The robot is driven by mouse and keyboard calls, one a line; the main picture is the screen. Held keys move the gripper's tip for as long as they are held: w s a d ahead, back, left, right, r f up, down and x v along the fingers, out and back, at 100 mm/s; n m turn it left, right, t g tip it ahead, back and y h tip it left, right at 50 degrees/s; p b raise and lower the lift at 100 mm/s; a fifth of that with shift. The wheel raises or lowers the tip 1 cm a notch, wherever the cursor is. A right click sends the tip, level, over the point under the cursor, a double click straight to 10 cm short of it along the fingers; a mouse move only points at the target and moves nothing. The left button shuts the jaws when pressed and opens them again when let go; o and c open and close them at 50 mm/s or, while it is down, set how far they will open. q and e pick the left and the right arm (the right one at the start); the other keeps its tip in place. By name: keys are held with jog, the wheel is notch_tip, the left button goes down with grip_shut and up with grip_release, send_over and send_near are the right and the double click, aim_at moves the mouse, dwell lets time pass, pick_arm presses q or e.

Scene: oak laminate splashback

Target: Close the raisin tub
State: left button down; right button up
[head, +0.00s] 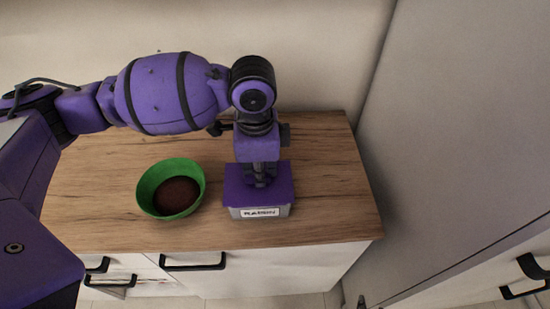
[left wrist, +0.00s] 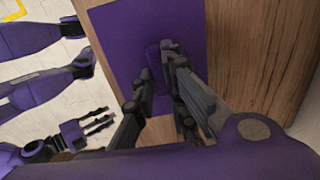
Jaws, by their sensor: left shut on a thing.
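The raisin tub (head: 247,213) is a grey box with a white label on its front, standing on the wooden worktop. Its purple square lid (head: 236,186) lies over the top of the tub, roughly lined up with it; I cannot tell whether a small gap remains. My left gripper (head: 262,181) points straight down and is shut on the lid's handle. In the left wrist view the lid (left wrist: 118,42) spreads below the fingers (left wrist: 172,72), which close around its purple handle. My right gripper (left wrist: 106,121) shows in the left wrist view, away from the worktop, fingers apart and empty.
A green bowl (head: 150,187) with dark brown contents stands left of the tub. The worktop (head: 325,190) is clear to the right of the tub. A tall grey panel (head: 440,130) rises at the right. Drawers with black handles (head: 193,266) lie below the front edge.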

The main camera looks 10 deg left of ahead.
jog(key=shift+w+r, duration=0.4)
jog(key=shift+r, duration=0.1)
pick_arm(q)
jog(key=c, duration=1.2)
grip_release()
pick_arm(e)
jog(key=shift+r, duration=0.1)
pick_arm(q)
jog(key=shift+r+p, duration=1.8)
jog(key=shift+r, duration=1.65)
pick_arm(e)
jog(key=w+r+t, duration=0.1)
jog(key=w+r, duration=0.4)
jog(key=r, duration=0.1)
jog(key=shift+r+t, duration=0.2)
jog(key=shift+t, duration=0.2)
